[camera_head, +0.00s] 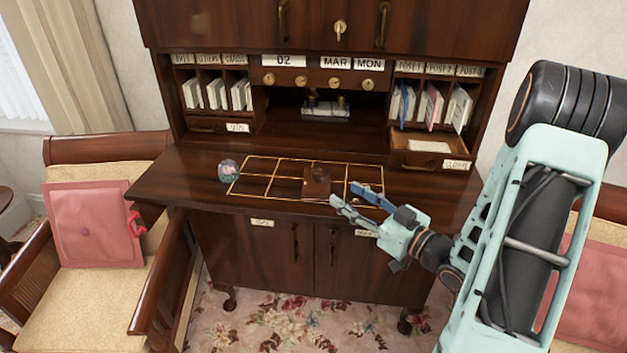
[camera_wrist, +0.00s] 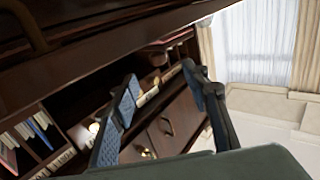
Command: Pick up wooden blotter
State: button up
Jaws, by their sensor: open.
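The wooden blotter (camera_head: 316,183) is a small dark brown block with a knob on top. It sits on the desk top, near the middle of a grid of gold lines. My gripper (camera_head: 345,194) is open and empty, with its blue-padded fingers pointing left toward the blotter. The fingertips appear just right of the blotter and a little nearer the front edge; their height above the desk is hard to tell. In the wrist view, the open fingers (camera_wrist: 160,80) have nothing between them, and I cannot clearly make out the blotter there.
The dark wooden desk (camera_head: 185,180) carries a glass paperweight (camera_head: 229,171) left of the grid. An open drawer (camera_head: 430,150) juts out at the back right, under letter slots. A dark-and-white stand (camera_head: 325,108) sits in the central niche. Chairs flank the desk.

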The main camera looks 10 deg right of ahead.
aim_at(321, 174)
jog(key=p+x, duration=0.1)
jog(key=x, duration=0.4)
jog(key=shift+w, duration=0.1)
jog(key=x, duration=0.1)
jog(key=p+x, duration=0.1)
jog(key=x, duration=0.3)
jog(key=shift+w+r+p, duration=0.2)
jog(key=shift+r+p, duration=0.15)
jog(key=shift+p, duration=0.05)
grip_shut()
